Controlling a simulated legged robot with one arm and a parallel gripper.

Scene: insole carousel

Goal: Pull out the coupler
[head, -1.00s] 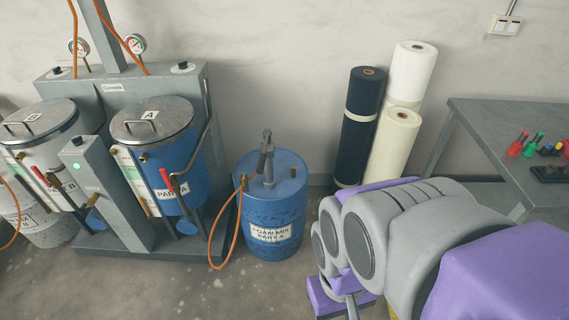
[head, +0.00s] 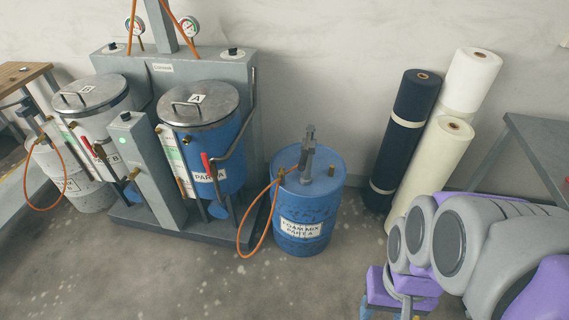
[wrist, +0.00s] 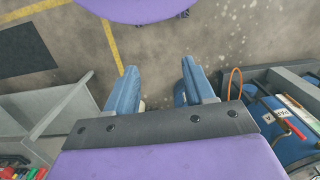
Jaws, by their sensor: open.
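The coupler cannot be singled out clearly. An orange hose (head: 262,238) loops from a small brass fitting (head: 281,172) on top of the blue FOAM MIX PART A drum (head: 303,215) toward the dispensing machine. A grey pump-like fitting (head: 307,150) stands upright on the drum. In the wrist view my gripper (wrist: 158,88) has two blue fingers spread apart, with only floor between them. It points down and is empty. In the head view my arm is at the lower right, right of the drum and apart from it. An orange hose loop (wrist: 236,82) shows right of the fingers.
The grey machine (head: 183,65) with two lidded tanks stands left of the drum. Dark (head: 408,115) and cream (head: 440,150) rolls stand by the wall, and a grey table (head: 540,140) is at the right. A wooden-topped bench (head: 20,76) is at far left. Floor before the drum is clear.

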